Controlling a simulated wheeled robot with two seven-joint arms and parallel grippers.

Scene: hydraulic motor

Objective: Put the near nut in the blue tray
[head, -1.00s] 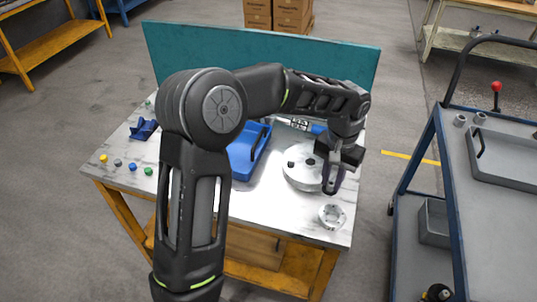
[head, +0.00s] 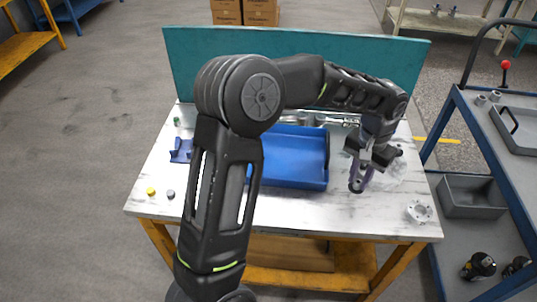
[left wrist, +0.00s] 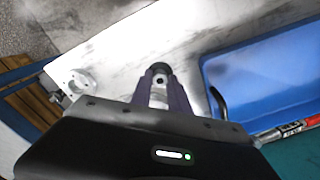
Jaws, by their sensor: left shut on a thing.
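The blue tray (head: 290,172) lies on the marble-topped table in the head view, partly hidden by my left arm. It also shows at the right of the left wrist view (left wrist: 270,80). My left gripper (head: 360,188) is above the table, just right of the tray and apart from it. In the left wrist view, my left gripper (left wrist: 160,80) is shut on a small metallic piece, seemingly the nut (left wrist: 158,97), mostly hidden between the purple-grey fingers. A dark round end with a hole shows at the fingertips. My right gripper is out of view.
A round metal flange (head: 420,212) lies near the table's right front corner. A teal panel (head: 300,75) stands along the back edge. A blue holder (head: 181,150) and small coloured caps (head: 151,191) lie at the left. A cart with a grey tray (head: 520,130) stands at the right.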

